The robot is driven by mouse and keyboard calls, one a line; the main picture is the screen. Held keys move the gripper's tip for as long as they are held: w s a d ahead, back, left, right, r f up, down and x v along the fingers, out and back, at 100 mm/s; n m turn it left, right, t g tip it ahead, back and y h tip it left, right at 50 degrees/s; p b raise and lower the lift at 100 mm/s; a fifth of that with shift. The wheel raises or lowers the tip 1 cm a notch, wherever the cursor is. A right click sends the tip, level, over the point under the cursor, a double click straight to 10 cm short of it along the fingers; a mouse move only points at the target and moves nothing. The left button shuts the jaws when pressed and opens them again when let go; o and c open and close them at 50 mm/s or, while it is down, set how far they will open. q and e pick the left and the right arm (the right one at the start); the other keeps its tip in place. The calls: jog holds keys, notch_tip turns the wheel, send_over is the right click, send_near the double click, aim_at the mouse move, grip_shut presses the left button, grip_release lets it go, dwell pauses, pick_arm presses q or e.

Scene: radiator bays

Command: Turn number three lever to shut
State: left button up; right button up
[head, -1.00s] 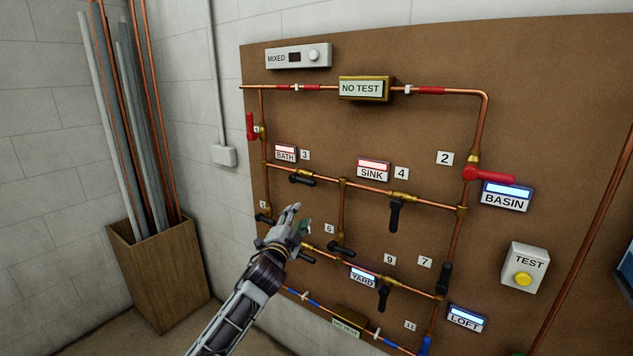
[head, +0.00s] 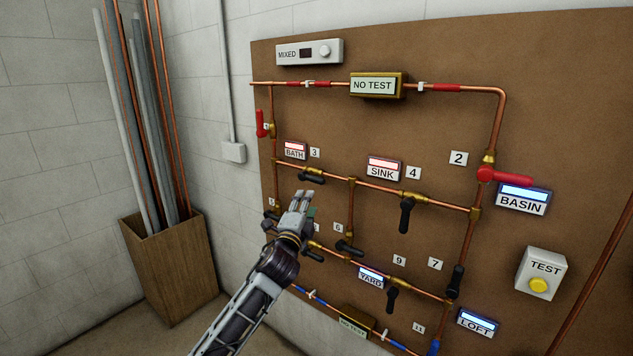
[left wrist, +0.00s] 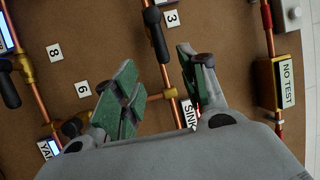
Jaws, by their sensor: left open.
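The number three lever (head: 312,179) is a black handle on a brass valve, just below the 3 label (head: 315,153) and beside the BATH sign (head: 295,151). It lies roughly along the sloping copper pipe. My left gripper (head: 300,198) is just below it, apart from it, fingers pointing up. In the left wrist view, the gripper (left wrist: 157,55) is open with nothing between its green-padded fingers. The lever (left wrist: 156,32) shows beyond the fingertips, near the 3 label (left wrist: 171,18). My right gripper is not in view.
The SINK lever (head: 406,214) hangs down by label 4. Lever 6 (head: 348,247) is close to the right of my gripper. A red lever (head: 261,124) is at the board's upper left. A wooden bin (head: 170,265) with pipes stands at the left.

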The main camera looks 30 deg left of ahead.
aim_at(315, 182)
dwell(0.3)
pick_arm(q)
jog(key=shift+p+x, duration=1.3)
jog(key=shift+x, duration=5.6)
jog(key=shift+c, duration=0.3)
grip_shut()
